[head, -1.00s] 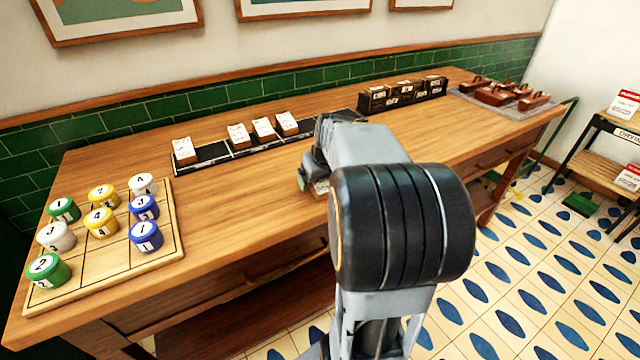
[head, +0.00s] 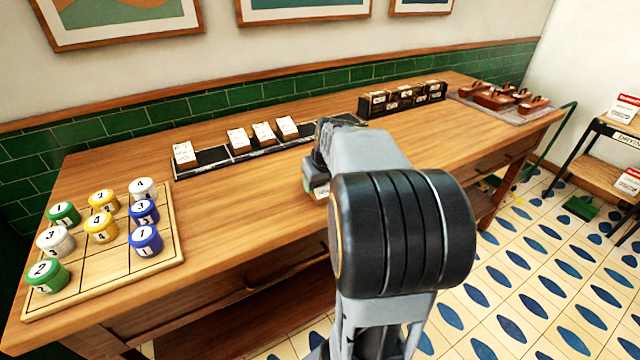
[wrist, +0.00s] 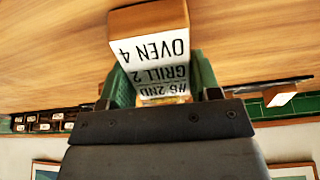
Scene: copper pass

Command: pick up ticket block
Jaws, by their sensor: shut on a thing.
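A ticket block (wrist: 160,55) fills the upper middle of the wrist view. It has a white printed face reading "OVEN 4", "GRILL 2" and "#6 2ND", and a wood-brown end. My gripper (wrist: 160,82) is shut on it, with a green finger on each side. In the head view my gripper (head: 318,182) is over the front part of the counter, largely hidden by my own arm. Only a small white bit of the held block shows below it there.
A black rail (head: 215,164) at the back of the wooden counter (head: 235,210) holds several other ticket blocks (head: 184,153). A board (head: 165,253) with numbered colored pots is at left. Dark boxes (head: 403,98) and a tray (head: 525,114) of brown items stand at far right.

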